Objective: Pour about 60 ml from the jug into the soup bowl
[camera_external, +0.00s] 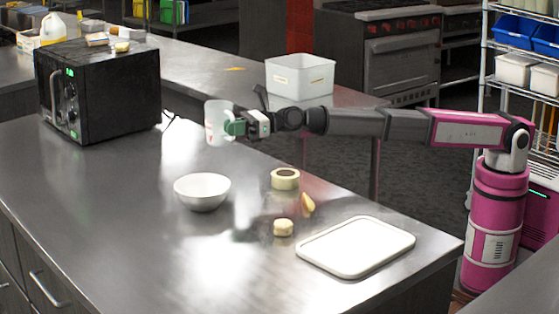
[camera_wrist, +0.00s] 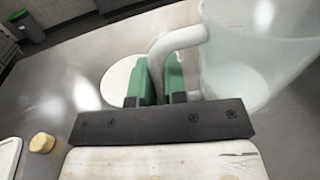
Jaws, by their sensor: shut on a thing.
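The jug (camera_external: 217,125) is a translucent pitcher with reddish markings. It looks upright, held above the counter behind the soup bowl. My gripper (camera_external: 238,128) is shut on the jug's handle, on the jug's right side. In the wrist view the green fingers of my gripper (camera_wrist: 158,80) close around the pale handle, and the jug (camera_wrist: 262,50) fills the upper right. The white soup bowl (camera_external: 202,192) stands upright on the counter. It appears as a white round shape in the wrist view (camera_wrist: 117,82), partly hidden by the fingers. I cannot tell the liquid level in the jug.
A tape-like roll (camera_external: 285,179), a yellow wedge (camera_external: 308,203) and a pale lump (camera_external: 283,228) lie right of the bowl. A white tray (camera_external: 355,246) is at the front right. A black microwave (camera_external: 98,90) stands back left. The counter left of the bowl is clear.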

